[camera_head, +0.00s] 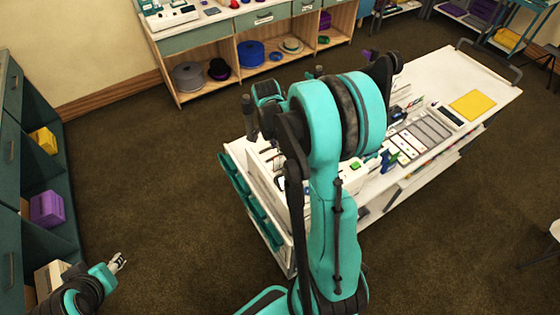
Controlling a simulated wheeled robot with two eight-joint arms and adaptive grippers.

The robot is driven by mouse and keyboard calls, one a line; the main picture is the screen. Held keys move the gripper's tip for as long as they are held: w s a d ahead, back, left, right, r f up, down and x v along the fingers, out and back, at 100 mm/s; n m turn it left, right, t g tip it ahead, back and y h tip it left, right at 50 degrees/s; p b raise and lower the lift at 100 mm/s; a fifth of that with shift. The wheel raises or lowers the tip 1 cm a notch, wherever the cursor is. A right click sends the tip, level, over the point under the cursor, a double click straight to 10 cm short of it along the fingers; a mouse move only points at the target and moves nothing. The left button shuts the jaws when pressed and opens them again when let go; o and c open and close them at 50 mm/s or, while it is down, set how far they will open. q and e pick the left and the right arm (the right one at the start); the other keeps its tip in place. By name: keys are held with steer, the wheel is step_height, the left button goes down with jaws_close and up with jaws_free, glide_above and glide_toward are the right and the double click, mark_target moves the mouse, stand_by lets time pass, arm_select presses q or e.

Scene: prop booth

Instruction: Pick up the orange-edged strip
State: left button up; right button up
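I cannot make out an orange-edged strip for sure; several small flat items lie on the white table (480,75), and my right arm hides part of the tabletop. My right arm rises through the middle of the view, over the table's left end. I cannot make out its fingertips among the dark and teal parts. My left gripper (118,262) is at the lower left, over bare floor and well apart from the table. Its two pale fingers look slightly apart, with nothing seen between them.
A yellow sheet (473,105) and a grey segmented tray (425,133) lie on the table. Teal bins (262,220) hang on its left end. A shelf unit (225,65) stands at the back. Dark shelving with a purple box (47,209) lines the left. The floor between is clear.

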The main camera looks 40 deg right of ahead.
mark_target(278, 163)
step_height(278, 163, down, 7)
steer(key=shift+d, duration=0.45)
steer(key=shift+f, duration=0.1)
jaws_close()
